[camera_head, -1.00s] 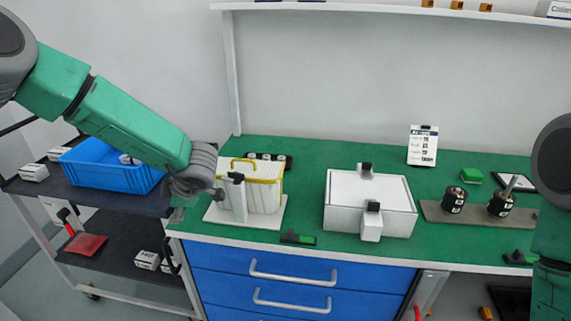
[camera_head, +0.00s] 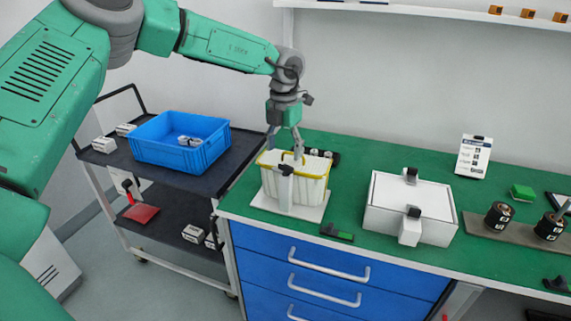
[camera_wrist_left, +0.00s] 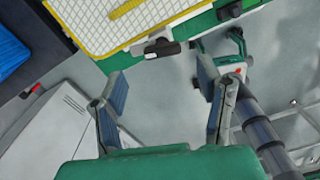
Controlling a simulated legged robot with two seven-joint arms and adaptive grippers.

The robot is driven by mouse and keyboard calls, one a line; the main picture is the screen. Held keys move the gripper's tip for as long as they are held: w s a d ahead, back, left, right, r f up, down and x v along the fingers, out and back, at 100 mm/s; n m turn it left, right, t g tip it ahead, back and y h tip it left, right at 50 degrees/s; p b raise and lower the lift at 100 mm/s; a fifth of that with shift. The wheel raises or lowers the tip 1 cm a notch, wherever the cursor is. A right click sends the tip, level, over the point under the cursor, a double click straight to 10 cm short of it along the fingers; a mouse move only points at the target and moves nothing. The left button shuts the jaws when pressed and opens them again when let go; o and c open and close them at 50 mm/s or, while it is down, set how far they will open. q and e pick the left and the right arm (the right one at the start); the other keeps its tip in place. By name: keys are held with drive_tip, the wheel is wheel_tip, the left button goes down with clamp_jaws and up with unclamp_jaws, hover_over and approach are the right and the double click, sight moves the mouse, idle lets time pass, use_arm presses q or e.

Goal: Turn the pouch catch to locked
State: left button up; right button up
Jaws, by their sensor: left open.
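The pouch (camera_head: 290,200) is a white, ribbed box with a yellow rim and a yellow handle, standing on a white base at the left end of the green bench. Its black catch (camera_head: 286,170) sits at the top of a white post on the front side. In the left wrist view the pouch's top (camera_wrist_left: 100,25) fills the upper left, with the dark catch (camera_wrist_left: 158,47) at its edge. My right gripper is out of view.
A white box (camera_head: 385,205) with black-topped fittings stands right of the pouch. A small black-and-green piece (camera_head: 337,232) lies between them near the front edge. A cart with a blue crate (camera_head: 165,150) stands at the left. Black cylinders (camera_head: 500,215) stand at the right.

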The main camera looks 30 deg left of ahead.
sight(285, 166)
use_arm(q)
drive_tip(key=f, duration=0.4)
drive_tip(key=shift+d+f, duration=0.3)
drive_tip(key=shift+f, duration=0.05)
drive_tip(key=shift+a+f, duration=0.1)
drive_tip(key=shift+f, duration=0.15)
drive_tip(key=shift+a, duration=0.1)
drive_tip(key=c, duration=1.1)
drive_tip(key=shift+c, duration=0.2)
